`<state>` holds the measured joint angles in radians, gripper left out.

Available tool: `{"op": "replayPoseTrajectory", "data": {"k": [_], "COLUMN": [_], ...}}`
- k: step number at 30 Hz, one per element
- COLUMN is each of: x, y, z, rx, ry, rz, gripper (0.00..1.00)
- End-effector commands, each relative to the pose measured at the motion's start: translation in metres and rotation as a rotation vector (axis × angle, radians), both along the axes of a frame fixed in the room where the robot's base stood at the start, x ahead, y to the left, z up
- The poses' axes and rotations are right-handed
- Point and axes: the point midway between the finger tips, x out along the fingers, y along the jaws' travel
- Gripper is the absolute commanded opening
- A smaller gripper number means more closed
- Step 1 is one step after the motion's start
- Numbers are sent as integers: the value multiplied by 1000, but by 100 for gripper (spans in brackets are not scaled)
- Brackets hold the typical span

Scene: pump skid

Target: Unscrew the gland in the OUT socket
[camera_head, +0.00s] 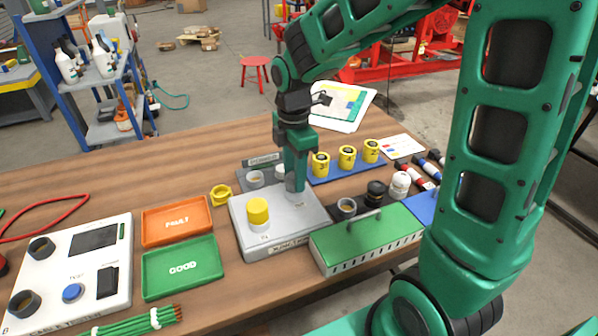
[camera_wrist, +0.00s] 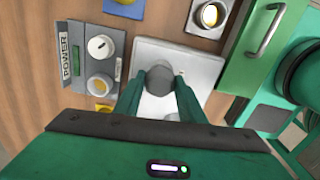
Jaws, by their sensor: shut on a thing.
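The pale grey junction box (camera_head: 290,222) sits on the wooden table. It also shows in the wrist view (camera_wrist: 205,68). My gripper (camera_head: 295,185) points down at the box's back right part. In the wrist view its fingers (camera_wrist: 160,88) are shut on a dark grey round gland (camera_wrist: 160,76), one finger on each side. The gland's lower part and its socket are hidden, so I cannot tell how far it is screwed in. A yellow cylindrical piece (camera_head: 258,211) stands upright on the box's front left part. The socket lettering is too small to read.
A POWER panel (camera_wrist: 98,58) with a white knob stands behind the box. A green case (camera_head: 365,238) with a handle lies close at right. Orange FAULT (camera_head: 176,220) and green GOOD (camera_head: 182,267) trays lie left. Yellow numbered cups (camera_head: 347,157) stand behind.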

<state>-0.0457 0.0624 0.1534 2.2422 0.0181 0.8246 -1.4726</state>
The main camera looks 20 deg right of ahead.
Motion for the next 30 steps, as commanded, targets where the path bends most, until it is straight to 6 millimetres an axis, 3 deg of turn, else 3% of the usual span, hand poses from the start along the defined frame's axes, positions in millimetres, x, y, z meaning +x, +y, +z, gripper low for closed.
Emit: {"op": "replayPoseTrajectory", "data": {"k": [10,18,28,29,30], "x": [0,0,0,0,0], "y": [0,0,0,0,0], "z": [0,0,0,0,0], "rx": [0,0,0,0,0], "ry": [1,1,1,1,1], "rz": [188,463,518,518,518], "gripper": [15,15,15,43,53]}}
